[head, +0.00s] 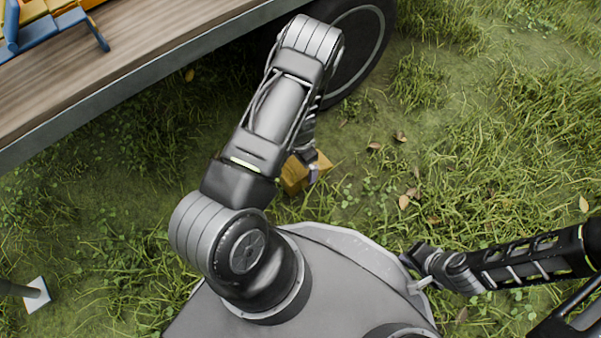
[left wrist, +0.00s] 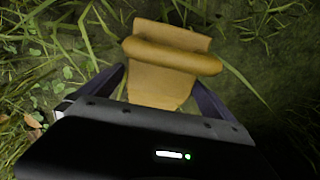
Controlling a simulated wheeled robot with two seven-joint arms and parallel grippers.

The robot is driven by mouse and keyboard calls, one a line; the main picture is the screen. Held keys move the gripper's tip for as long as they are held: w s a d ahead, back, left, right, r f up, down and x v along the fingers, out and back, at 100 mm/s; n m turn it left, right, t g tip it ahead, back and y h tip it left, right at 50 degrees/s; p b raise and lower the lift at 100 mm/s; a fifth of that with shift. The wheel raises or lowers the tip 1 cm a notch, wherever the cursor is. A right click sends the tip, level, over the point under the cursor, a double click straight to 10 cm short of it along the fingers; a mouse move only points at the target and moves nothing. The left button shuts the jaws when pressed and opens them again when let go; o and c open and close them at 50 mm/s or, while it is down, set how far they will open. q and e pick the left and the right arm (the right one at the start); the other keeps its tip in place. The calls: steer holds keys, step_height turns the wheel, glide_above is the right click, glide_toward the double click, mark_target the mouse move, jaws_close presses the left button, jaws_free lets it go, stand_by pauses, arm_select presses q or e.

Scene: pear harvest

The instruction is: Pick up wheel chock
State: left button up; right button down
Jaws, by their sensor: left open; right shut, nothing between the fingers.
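The wheel chock (head: 294,176) is a yellow-orange block on the grass, partly hidden by my left arm in the head view. In the left wrist view the chock (left wrist: 160,88) shows a flat face with a rounded bar across it. My left gripper (head: 312,170) is at the chock, its fingers apart on either side of the chock's lower part in the left wrist view. Whether the fingers touch it I cannot tell. My right gripper (head: 416,266) is shut and empty, low at the right beside the edge of my base.
A trailer with a wooden deck (head: 130,62) and a metal edge stands at the upper left. Its dark wheel (head: 362,50) is behind my left arm. Blue and yellow items (head: 55,22) lie on the deck. Open grass with fallen leaves (head: 404,201) is at the right.

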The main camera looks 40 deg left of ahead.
arm_select(q)
steer(key=shift+c, duration=0.6)
steer(key=c, duration=1.9)
step_height(320, 180, up, 10)
steer(key=p, duration=0.5)
